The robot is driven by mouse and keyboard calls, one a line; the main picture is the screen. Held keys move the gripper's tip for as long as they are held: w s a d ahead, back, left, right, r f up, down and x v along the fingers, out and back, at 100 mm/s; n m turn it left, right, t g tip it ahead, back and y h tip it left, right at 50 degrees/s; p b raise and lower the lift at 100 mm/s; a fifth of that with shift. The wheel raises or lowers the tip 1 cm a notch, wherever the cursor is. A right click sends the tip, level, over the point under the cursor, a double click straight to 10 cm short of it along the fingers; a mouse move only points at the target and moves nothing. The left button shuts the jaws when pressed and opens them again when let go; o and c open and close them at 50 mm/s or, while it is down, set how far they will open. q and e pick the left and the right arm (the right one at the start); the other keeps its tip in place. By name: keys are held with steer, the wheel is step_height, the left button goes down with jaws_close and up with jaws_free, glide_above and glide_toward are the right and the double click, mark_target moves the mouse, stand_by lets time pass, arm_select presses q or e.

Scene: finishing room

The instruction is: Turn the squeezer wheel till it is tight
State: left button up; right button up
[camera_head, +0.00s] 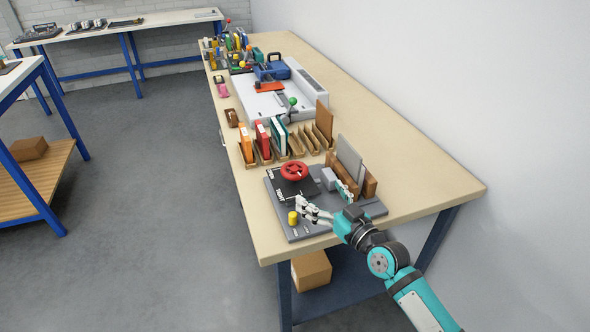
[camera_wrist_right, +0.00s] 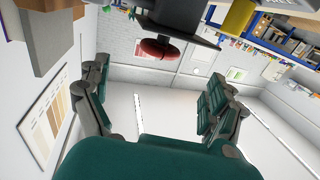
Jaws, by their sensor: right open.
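The red squeezer wheel (camera_head: 294,171) lies on a black plate of the grey squeezer base (camera_head: 300,233), near the front end of the long table. It shows edge-on at the top of the right wrist view (camera_wrist_right: 160,49). A light grey block (camera_head: 328,179) stands right of the wheel, beside brown wooden pieces (camera_head: 370,186) with a grey panel upright between them. A yellow knob (camera_head: 292,218) stands at the base's front left. My right gripper (camera_head: 327,198) is open and empty over the base, in front of the wheel and apart from it. My left gripper is out of view.
Upright coloured books (camera_head: 262,141) in wooden slots stand behind the squeezer. A white board (camera_head: 262,100) with a green-knobbed lever lies beyond them. The wall bounds the table on the right. A cardboard box (camera_head: 311,270) sits on the shelf below. The tabletop (camera_head: 430,185) right of the squeezer is clear.

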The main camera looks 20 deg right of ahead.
mark_target(287, 162)
steer(key=x, duration=1.1)
steer(key=shift+w+a+f, duration=0.1)
steer(key=shift+w+a, duration=0.05)
steer(key=shift+w, duration=0.2)
steer(key=shift+c, duration=0.2)
steer(key=c, duration=1.1)
